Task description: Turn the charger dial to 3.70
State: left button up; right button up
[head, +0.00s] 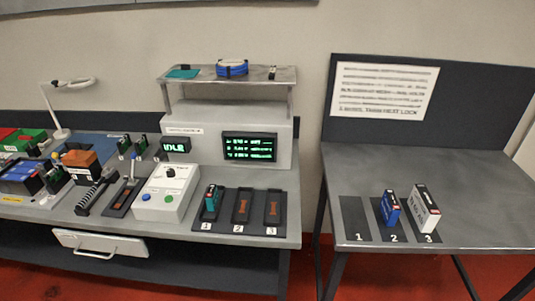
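The white charger box (166,194) stands on the workbench left of the numbered bays. A small dark dial (171,172) sits on its sloped top, with faint markings around it that are too small to read. A blue button (146,197) and a green button (169,198) are on its front. Behind it, a small display (175,145) reads IDLE. A larger screen (249,147) shows several lines of green text, too small to read surely. Neither of my grippers is in view.
Black bays (239,222) are numbered 1 to 3; a teal battery (211,202) stands in bay 1. On the right table (466,188), a blue pack (389,208) is at 2 and a white pack (423,208) at 3. Tools and a lamp (58,118) crowd the bench's left.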

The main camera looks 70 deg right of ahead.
aim_at(171, 172)
jog(key=z, duration=2.15)
